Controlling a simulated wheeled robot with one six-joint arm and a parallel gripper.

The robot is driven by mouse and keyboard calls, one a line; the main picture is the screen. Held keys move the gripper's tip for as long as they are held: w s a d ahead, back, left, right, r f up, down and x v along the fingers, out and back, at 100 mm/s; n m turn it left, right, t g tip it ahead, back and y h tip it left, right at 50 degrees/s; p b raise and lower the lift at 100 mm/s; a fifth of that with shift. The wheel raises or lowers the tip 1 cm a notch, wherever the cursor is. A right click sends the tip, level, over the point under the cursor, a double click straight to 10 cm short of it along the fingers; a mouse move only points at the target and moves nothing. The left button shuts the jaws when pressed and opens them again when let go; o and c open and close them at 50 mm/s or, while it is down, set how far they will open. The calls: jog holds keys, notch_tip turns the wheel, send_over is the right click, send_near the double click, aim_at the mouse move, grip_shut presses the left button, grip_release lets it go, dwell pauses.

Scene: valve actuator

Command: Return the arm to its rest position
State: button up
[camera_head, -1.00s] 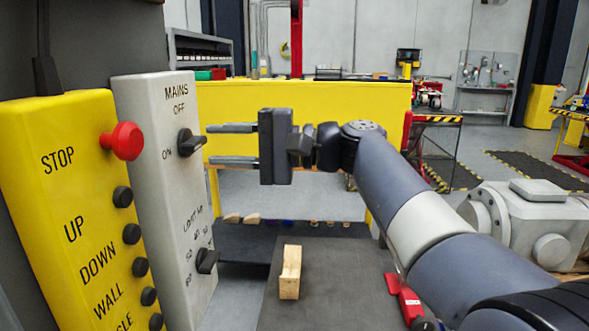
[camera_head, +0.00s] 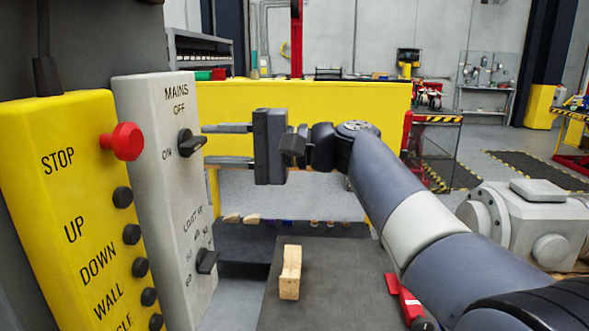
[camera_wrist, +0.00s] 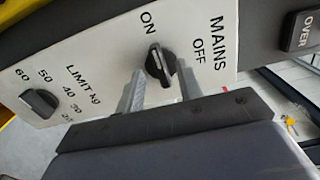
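My gripper (camera_head: 205,145) is open and empty, with its two parallel fingers spread and aimed at the grey switch panel (camera_head: 146,110). The black MAINS knob (camera_head: 189,143) is at the fingertips, in line with the gap between them. The wrist view shows the MAINS knob (camera_wrist: 160,66) between the tips of my gripper (camera_wrist: 162,72). I cannot tell whether either finger touches it. The knob's mark appears to point toward ON. The arm is stretched forward from the lower right of the head view.
A yellow control box (camera_head: 65,200) with a red stop button (camera_head: 122,141) stands left of the panel. The LIMIT knob (camera_head: 206,261) is lower down. A wooden block (camera_head: 290,272) lies on a dark surface below the arm. A grey valve body (camera_head: 530,220) stands at right.

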jog(key=shift+a, duration=1)
jog(key=shift+w+a+r+m+p, duration=0.15)
jog(key=shift+r+m+p, duration=0.15)
jog(key=shift+p, duration=0.35)
jog(key=shift+r+m+p, duration=0.1)
jog(key=shift+m+p, duration=0.75)
jog(key=shift+m, duration=0.05)
jog(key=m+p, duration=0.3)
jog(key=shift+m+p, duration=0.35)
jog(key=shift+m, duration=0.15)
jog(key=shift+d, duration=0.25)
